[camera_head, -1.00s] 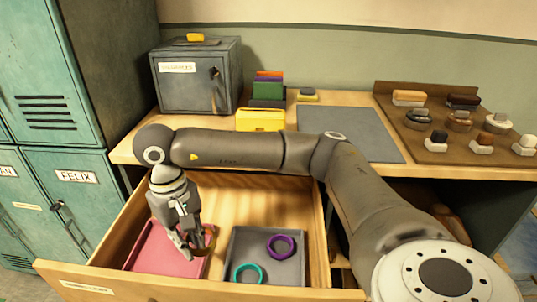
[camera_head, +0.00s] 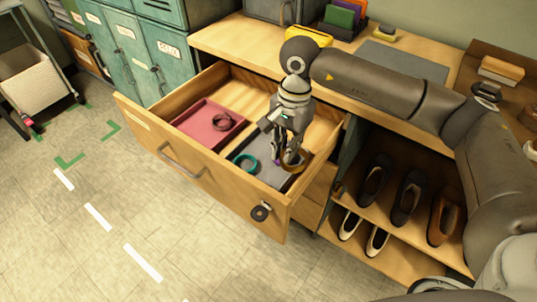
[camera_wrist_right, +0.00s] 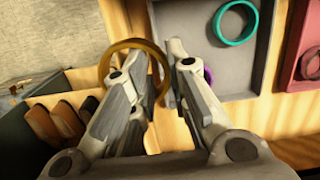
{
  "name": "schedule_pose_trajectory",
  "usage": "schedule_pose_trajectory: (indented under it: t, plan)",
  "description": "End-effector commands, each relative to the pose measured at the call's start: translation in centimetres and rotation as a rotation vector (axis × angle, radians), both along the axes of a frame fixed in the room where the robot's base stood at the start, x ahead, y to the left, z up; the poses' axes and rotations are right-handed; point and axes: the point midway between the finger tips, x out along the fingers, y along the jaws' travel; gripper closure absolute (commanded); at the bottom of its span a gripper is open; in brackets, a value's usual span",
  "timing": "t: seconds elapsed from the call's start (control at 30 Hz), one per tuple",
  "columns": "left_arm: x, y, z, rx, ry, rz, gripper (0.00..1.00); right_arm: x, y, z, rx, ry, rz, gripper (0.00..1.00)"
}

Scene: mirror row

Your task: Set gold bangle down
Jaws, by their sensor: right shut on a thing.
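My right gripper (camera_head: 284,160) is shut on the gold bangle (camera_head: 303,168) above the right side of the open drawer (camera_head: 215,183). In the wrist view, the gold bangle (camera_wrist_right: 128,43) is pinched at its rim between the fingers (camera_wrist_right: 168,55), its loop reaching left around one finger. The grey tray (camera_wrist_right: 182,12) lies below; the bangle appears off its edge. The teal bangle (camera_head: 245,162) lies in the grey tray. The purple bangle (camera_wrist_right: 208,74) is mostly hidden by a finger. The pink tray (camera_head: 195,124) holds a dark bangle (camera_head: 222,121). My left gripper is out of view.
The drawer front with its handle (camera_head: 180,160) sticks out over the tiled floor. A shelf (camera_head: 390,240) with several shoes stands right of the drawer. The desk top (camera_head: 235,38) is behind, and teal lockers (camera_head: 160,45) stand at the left.

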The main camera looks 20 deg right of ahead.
Motion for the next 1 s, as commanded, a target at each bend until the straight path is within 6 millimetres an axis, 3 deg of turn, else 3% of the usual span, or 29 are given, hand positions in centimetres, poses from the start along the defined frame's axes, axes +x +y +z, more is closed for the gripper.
schedule_pose_trajectory:
  t: [0.03,0.23,0.5,0.77,1.0]
  plan:
    - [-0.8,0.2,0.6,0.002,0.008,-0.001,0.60,0.3,0.3,0.8,0.002,0.002,-0.100,1.00]
    - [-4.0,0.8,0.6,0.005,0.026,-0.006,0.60,1.5,1.2,1.3,0.004,0.001,-0.517,1.00]
    - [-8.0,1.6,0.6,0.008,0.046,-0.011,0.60,2.9,2.1,0.1,0.001,-0.001,-0.998,1.00]
    - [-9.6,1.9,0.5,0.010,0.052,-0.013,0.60,3.3,2.4,-1.5,0.001,-0.001,-1.201,1.00]
    - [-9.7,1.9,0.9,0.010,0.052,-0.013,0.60,3.3,2.4,-5.8,0.000,0.001,-1.215,1.00]
